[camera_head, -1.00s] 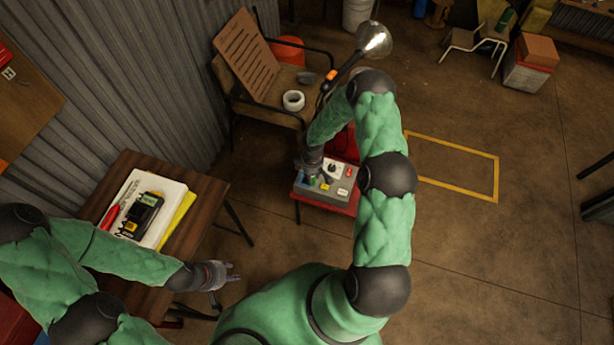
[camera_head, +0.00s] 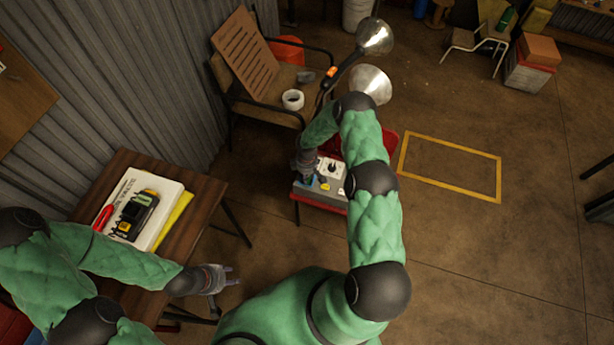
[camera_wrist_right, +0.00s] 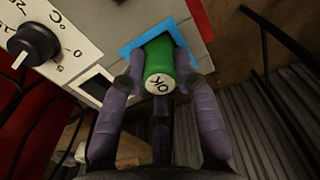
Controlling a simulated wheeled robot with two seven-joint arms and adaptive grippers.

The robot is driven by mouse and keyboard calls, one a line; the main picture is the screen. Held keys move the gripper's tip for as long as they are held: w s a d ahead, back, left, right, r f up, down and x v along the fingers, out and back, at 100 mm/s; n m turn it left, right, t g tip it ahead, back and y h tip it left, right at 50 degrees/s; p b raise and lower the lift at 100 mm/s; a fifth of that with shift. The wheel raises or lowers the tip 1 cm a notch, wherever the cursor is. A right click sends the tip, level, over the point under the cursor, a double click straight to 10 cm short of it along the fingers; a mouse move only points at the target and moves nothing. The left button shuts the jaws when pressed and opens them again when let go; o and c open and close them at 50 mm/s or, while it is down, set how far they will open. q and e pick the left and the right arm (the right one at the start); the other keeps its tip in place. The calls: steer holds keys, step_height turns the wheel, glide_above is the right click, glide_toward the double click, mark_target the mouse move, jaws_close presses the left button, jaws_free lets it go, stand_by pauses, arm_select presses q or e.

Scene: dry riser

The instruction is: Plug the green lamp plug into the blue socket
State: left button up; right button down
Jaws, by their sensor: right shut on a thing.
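The green plug (camera_wrist_right: 160,62) is between the two fingers of my right gripper (camera_wrist_right: 162,85) in the right wrist view; its pale end, marked with dark writing, faces the camera. Its far end lies inside the outline of the blue socket (camera_wrist_right: 128,52); how deep it sits is hidden. The socket is on the grey box (camera_head: 321,195), which shows in the head view under my right gripper (camera_head: 308,176). My right gripper is shut on the plug. My left gripper (camera_head: 222,279) is open and empty beside the wooden table.
The box has a dial (camera_wrist_right: 34,43) on a white panel and stands on a red stool (camera_head: 384,152). Lamps (camera_head: 374,36) stand behind, near a wooden chair (camera_head: 243,52). The wooden table (camera_head: 205,205) at left holds a yellow-black meter (camera_head: 137,214).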

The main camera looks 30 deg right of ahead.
steer(key=shift+f, duration=0.15)
steer(key=c, duration=0.9)
jaws_free()
